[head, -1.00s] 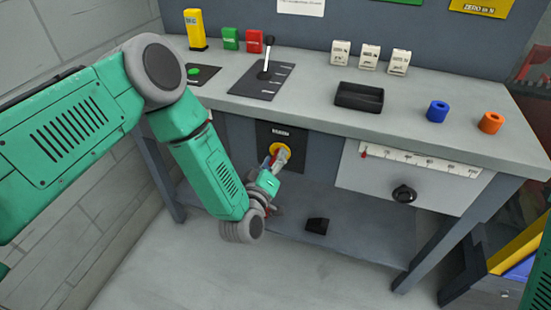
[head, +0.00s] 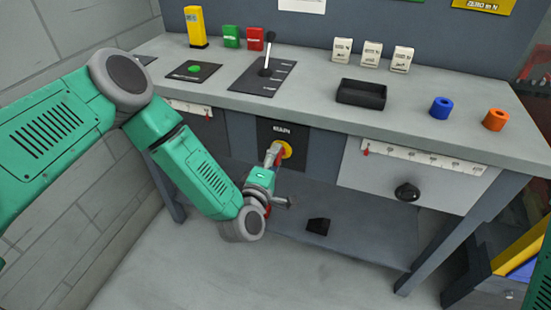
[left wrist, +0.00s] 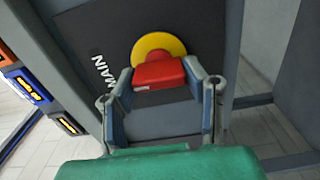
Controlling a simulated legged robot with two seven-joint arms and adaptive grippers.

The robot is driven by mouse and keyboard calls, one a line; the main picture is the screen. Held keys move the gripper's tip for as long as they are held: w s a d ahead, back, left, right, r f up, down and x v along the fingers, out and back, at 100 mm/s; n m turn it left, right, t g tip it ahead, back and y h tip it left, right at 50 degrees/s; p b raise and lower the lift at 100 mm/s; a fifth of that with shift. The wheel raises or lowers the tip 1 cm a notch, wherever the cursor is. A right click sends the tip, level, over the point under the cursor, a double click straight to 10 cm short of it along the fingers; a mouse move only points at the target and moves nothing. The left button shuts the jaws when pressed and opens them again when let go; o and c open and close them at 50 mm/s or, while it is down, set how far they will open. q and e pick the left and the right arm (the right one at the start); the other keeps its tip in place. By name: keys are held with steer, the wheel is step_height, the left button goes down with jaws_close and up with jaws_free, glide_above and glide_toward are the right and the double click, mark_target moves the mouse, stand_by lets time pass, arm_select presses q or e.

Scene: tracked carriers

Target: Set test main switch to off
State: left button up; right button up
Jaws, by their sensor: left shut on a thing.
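The main switch has a yellow round base (head: 288,149) and a red handle, on a black plate marked MAIN (head: 283,128) on the front of the bench. In the left wrist view, the red handle (left wrist: 160,74) stands out from the yellow disc (left wrist: 157,46). My left gripper (head: 275,156) is at the switch, with its fingers on either side of the handle and shut on it. It also shows in the left wrist view (left wrist: 165,82). In the head view the fingers largely hide the handle. My right gripper is not in view.
On the bench top stand a lever (head: 267,55), a black tray (head: 361,94), a blue ring (head: 440,108) and an orange ring (head: 494,120). A drawer-like panel with a black knob (head: 407,192) is right of the switch. A dark block (head: 318,226) lies below.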

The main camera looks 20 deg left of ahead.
arm_select(q)
steer(key=shift+s+f, duration=0.2)
steer(key=shift+f, duration=0.15)
steer(key=o, duration=1.1)
steer(key=shift+o, duration=0.2)
steer(key=shift+w+r, duration=0.1)
steer(key=s, duration=1.2)
steer(key=shift+a, duration=0.25)
